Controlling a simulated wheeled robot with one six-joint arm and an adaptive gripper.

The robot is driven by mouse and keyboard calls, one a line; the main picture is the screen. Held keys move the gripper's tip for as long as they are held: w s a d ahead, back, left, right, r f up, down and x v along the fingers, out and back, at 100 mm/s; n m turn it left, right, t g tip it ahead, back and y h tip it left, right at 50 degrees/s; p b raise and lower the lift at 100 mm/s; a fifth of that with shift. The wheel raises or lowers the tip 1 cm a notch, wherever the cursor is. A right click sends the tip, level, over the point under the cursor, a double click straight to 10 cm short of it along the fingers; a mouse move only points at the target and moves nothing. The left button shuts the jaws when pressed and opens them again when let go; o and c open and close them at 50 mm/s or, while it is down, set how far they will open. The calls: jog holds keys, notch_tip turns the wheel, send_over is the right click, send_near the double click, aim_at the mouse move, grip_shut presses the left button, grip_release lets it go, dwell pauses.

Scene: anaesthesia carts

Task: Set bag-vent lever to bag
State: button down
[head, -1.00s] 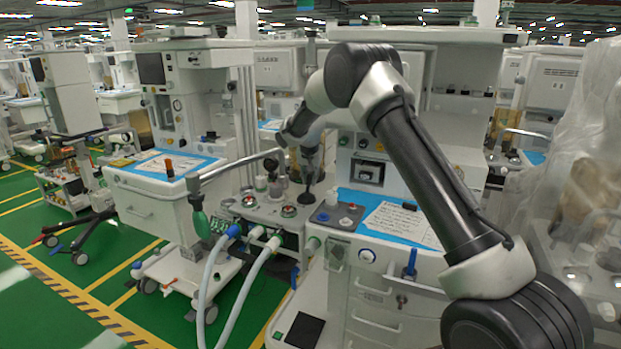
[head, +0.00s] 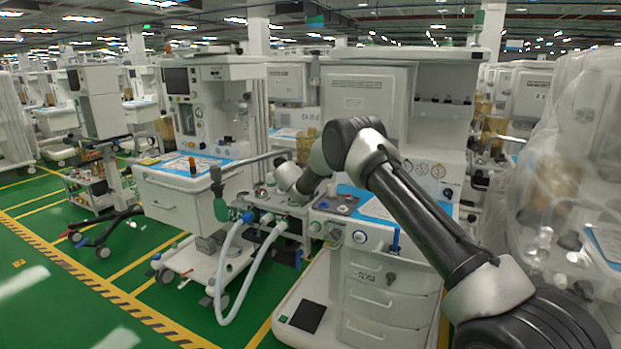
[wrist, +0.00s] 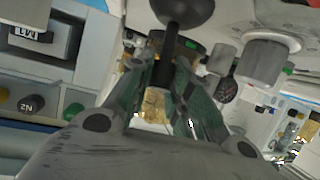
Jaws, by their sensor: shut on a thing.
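In the wrist view, my gripper (wrist: 167,75) has its two dark green fingers closed around a slim black stem. The stem rises to a dark round knob (wrist: 184,10) at the top edge; this looks like the bag-vent lever. In the head view, my gripper and the lever are hidden behind my wrist, over the absorber area left of the near cart's worktop (head: 349,197).
A plastic-wrapped machine (head: 565,170) crowds the right. Green floor (head: 110,285) is clear at front left.

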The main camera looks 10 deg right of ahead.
jog(key=shift+s+a+f+t+h, duration=0.2)
jog(key=shift+s+t+h, duration=0.1)
jog(key=shift+t, duration=0.3)
jog(key=shift+s+a+f+t+h, duration=0.2)
jog(key=shift+s+t+h, duration=0.1)
jog(key=shift+t, duration=0.3)
jog(key=c, duration=1.3)
grip_release()
jog(key=v, duration=1.2)
